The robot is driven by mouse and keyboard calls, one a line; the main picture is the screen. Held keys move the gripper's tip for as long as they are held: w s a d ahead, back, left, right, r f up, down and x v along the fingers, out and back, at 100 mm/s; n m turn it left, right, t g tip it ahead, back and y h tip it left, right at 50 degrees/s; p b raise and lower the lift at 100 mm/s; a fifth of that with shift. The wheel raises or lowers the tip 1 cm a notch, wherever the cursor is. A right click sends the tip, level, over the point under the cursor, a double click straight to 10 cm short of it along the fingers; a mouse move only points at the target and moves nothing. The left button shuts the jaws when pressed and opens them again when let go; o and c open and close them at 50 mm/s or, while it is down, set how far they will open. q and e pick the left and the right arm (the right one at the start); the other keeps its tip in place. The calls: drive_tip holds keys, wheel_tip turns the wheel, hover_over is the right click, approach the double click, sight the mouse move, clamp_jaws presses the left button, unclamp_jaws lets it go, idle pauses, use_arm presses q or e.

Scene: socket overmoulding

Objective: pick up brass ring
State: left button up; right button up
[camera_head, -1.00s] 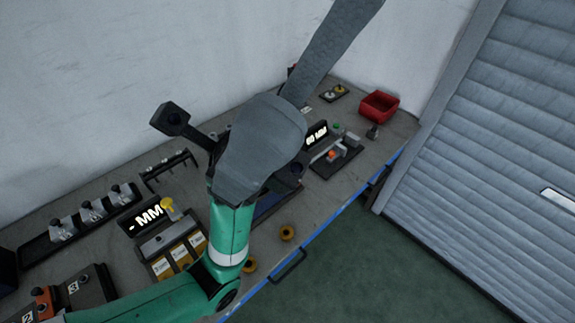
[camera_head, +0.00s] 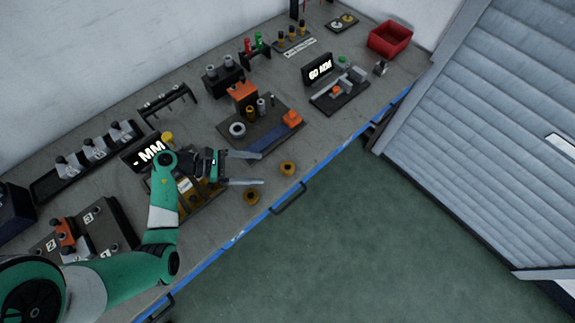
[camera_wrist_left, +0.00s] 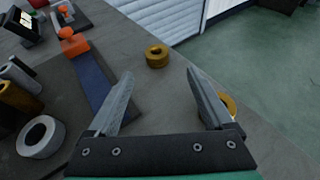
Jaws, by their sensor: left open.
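Two brass rings lie flat on the grey bench near its front edge. One brass ring (camera_head: 288,168) is just beyond the fingertips of my left gripper (camera_head: 260,168); the other brass ring (camera_head: 251,196) is nearer, beside the lower finger. My left gripper is open and empty, pointing right over the bench. In the left wrist view the farther ring (camera_wrist_left: 157,57) shows ahead, between the directions of the two fingertips (camera_wrist_left: 159,73). The nearer ring (camera_wrist_left: 230,104) is partly hidden behind the right finger. My right gripper is not in view.
A dark fixture plate with a blue strip (camera_head: 268,138), a silver ring (camera_head: 237,129) and upright cylinders stands behind the gripper. A red bin (camera_head: 389,37) and a "60 MM" display (camera_head: 317,69) stand farther right. The bench edge is blue (camera_head: 335,162), with a handle (camera_head: 288,198).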

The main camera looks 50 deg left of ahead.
sight(281, 168)
use_arm(q)
drive_tip(key=x, duration=0.3)
drive_tip(key=shift+w+d+f, duration=0.1)
drive_tip(key=shift+w+d, duration=0.1)
drive_tip(key=shift+w, duration=0.15)
drive_tip(key=shift+w+d+f+b, duration=0.1)
drive_tip(key=shift+w+f+b, duration=0.1)
drive_tip(key=shift+b, duration=0.2)
drive_tip(key=b+x, duration=0.1)
drive_tip(key=x, duration=0.3)
drive_tip(key=shift+w+f, duration=0.1)
drive_tip(key=shift+w, duration=0.25)
clamp_jaws()
